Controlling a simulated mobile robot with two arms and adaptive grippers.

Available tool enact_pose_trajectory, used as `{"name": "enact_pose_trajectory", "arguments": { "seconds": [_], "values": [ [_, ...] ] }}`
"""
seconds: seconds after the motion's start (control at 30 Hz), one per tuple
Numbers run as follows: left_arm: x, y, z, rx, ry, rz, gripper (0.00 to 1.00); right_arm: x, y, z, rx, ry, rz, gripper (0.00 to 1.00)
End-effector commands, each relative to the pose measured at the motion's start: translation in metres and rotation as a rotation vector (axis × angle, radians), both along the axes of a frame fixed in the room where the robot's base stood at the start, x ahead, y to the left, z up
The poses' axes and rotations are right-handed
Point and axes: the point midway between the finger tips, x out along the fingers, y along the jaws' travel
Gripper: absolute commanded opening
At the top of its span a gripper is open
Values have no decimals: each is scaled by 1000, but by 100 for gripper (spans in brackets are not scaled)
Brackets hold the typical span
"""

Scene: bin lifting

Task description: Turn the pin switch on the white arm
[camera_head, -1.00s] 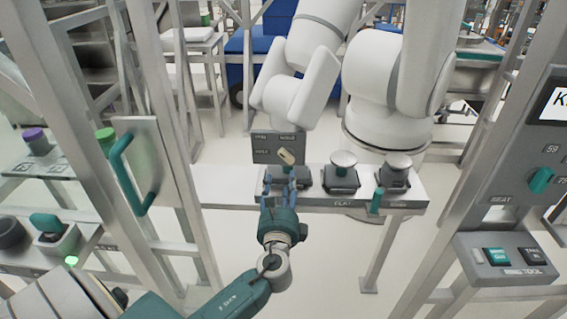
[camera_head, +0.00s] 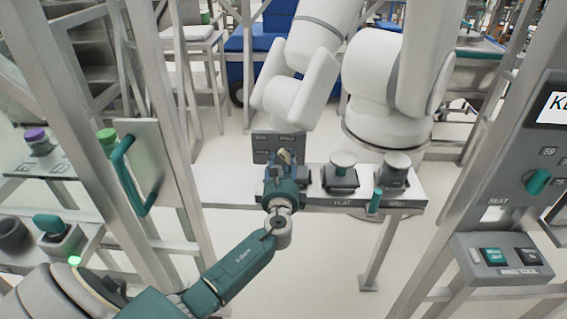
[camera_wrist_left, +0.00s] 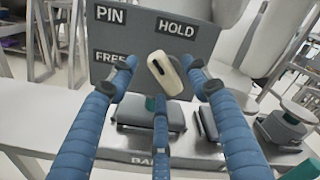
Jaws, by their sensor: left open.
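The pin switch is a cream-coloured knob (camera_wrist_left: 166,73) on a grey panel (camera_wrist_left: 118,50) with PIN, HOLD and FREE labels in the left wrist view. The knob is tilted. In the head view the knob (camera_head: 284,156) shows just past my left gripper (camera_head: 284,172). My left gripper (camera_wrist_left: 161,100) has its blue fingers spread, with the knob beyond and between them; I cannot tell whether any finger touches it. The large white arm (camera_head: 386,85) stands behind the bench. My right gripper is not in view.
A pale bench (camera_head: 228,190) carries black-based fixtures (camera_head: 342,175) to the right of my gripper. A green upright peg (camera_head: 376,200) stands at its front edge. Metal posts (camera_head: 172,110) and a green handle (camera_head: 128,178) are at left; a control panel (camera_head: 500,262) is at right.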

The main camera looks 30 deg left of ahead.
Motion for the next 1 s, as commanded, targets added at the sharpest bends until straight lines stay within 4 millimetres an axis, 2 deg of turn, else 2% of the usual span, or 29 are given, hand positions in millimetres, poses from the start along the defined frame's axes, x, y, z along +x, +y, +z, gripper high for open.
{"name": "enact_pose_trajectory", "arguments": {
  "seconds": [0.07,0.27,0.67,1.0],
  "values": [
    [0,0,0,0,0,0,44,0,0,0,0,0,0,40],
    [0,0,0,0,0,0,4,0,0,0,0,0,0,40],
    [0,-1,-3,-52,-31,-1,2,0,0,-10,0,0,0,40],
    [0,-1,-9,-260,-160,1,2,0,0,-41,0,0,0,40]
  ]
}}
